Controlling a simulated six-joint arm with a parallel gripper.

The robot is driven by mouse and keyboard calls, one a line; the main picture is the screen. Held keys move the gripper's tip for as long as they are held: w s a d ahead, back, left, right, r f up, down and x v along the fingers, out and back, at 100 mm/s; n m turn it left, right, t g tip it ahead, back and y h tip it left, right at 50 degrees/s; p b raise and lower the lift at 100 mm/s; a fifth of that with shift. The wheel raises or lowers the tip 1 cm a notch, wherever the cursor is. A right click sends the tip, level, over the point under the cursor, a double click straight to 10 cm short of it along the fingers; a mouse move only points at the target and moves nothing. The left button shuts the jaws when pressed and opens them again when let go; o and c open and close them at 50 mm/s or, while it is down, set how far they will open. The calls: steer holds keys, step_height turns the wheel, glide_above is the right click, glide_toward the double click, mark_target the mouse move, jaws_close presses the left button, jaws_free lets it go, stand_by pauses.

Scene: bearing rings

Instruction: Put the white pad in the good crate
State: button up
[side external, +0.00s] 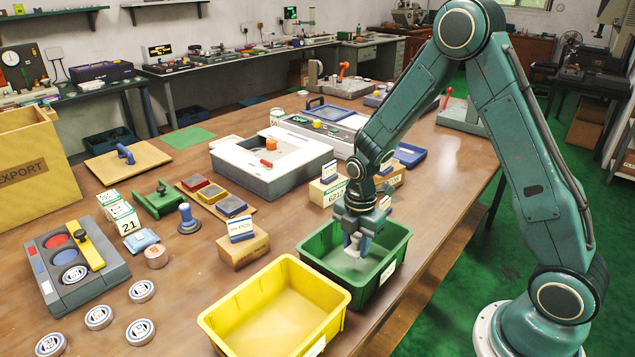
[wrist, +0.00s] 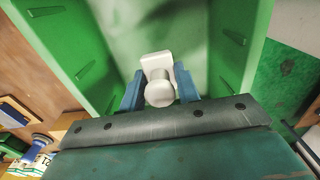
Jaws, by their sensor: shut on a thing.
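The white pad (wrist: 158,62) has a square plate and a round white knob. My gripper (wrist: 160,88) is shut on it, with one blue finger at each side of the knob. In the side view my gripper (side external: 356,232) points down inside the green crate (side external: 313,251), and the white pad (side external: 353,247) shows small between its fingers. The pad is inside the crate's walls; I cannot tell whether it touches the floor. The green crate carries a white label that I cannot read. The yellow crate (side external: 228,333) stands beside it and is empty.
A cardboard box (side external: 244,250) with a card stands left of the crates. A blue stamp (side external: 188,220), a tray of coloured pads (side external: 215,198) and several bearing rings (side external: 98,317) lie further left. A white machine (side external: 270,165) stands behind. The table's right edge is close to the green crate.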

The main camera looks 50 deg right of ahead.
mark_target(356, 248)
steer(key=shift+f, duration=0.2)
steer(key=shift+f, duration=1.85)
steer(key=shift+f, duration=0.15)
steer(key=o, duration=1)
step_height(356, 248, up, 12)
steer(key=shift+r, duration=0.2)
